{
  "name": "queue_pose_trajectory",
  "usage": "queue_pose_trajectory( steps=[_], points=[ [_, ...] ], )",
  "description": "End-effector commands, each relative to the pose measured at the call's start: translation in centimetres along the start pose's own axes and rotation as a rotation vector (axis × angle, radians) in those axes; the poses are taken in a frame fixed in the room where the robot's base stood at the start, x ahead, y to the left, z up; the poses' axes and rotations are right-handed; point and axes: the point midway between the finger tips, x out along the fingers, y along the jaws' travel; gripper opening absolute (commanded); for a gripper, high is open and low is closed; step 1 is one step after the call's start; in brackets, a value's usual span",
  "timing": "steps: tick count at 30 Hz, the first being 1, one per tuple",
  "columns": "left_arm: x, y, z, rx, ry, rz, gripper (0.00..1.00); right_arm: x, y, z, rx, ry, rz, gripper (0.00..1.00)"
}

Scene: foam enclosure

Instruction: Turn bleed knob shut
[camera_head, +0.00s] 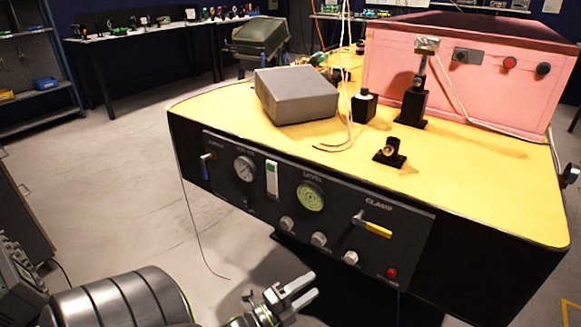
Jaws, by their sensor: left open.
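The black control panel (262,205) on the front of the yellow-topped bench carries a row of three pale knobs: a left one (287,223), a middle one (319,239) and a right one (351,257). Their small labels are too small to read, so I cannot tell which is the bleed knob. A round black part (570,174) sticks out at the bench's right side. My left gripper (311,286) is open and empty, below and in front of the panel, apart from the knobs. My right gripper is out of view.
The panel also has a white gauge (244,168), a green level dial (310,196), a yellow clamp lever (373,227), a red button (392,272) and a blue-handled lever (207,165). A grey box (296,95) and pink housing (450,85) stand on top. Floor at left is open.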

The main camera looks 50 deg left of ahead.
Motion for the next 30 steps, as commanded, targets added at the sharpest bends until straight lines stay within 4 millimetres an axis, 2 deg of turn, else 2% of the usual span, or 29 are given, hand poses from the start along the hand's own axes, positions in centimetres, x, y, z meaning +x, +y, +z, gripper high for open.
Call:
queue_pose_trajectory(
  steps=[1,3,9,30],
  points=[
    [-1.2,0.2,0.0,0.001,-0.001,0.005,0.50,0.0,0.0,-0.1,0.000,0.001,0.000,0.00],
    [-2.4,0.1,0.0,0.001,-0.001,0.003,0.50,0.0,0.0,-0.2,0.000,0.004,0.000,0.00],
    [-4.5,0.1,0.0,0.001,0.000,0.002,0.50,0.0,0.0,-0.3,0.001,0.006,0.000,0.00],
    [-5.0,0.1,0.1,-0.003,-0.003,0.004,0.50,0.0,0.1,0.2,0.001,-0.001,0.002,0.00]
  ],
)
